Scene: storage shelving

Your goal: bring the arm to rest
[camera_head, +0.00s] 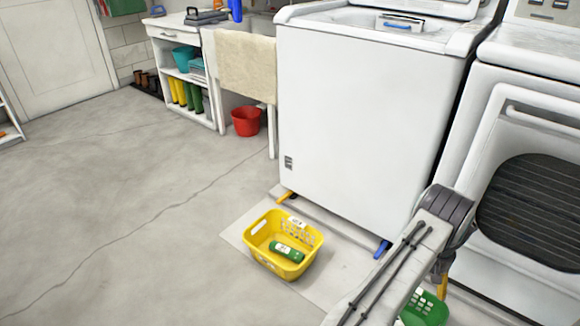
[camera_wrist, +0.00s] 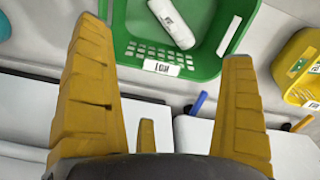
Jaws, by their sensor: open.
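My arm reaches from the bottom edge toward the dryer in the head view. My gripper (camera_wrist: 163,38) shows two yellow fingers spread wide in the wrist view, with nothing between them. In the head view only a bit of a yellow finger (camera_head: 443,286) shows below the wrist; the arm hides the rest. A green basket (camera_wrist: 165,67) lies beyond the fingertips in the wrist view, with a white labelled bottle (camera_wrist: 171,22) inside. The green basket also shows partly behind my arm in the head view (camera_head: 432,308).
A yellow basket (camera_head: 260,262) holding a green bottle (camera_head: 287,252) stands on the floor left of my arm. The white washer (camera_head: 360,120) and dryer (camera_head: 535,115) stand close behind. A red bucket (camera_head: 246,121) is farther back. The floor at left is clear.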

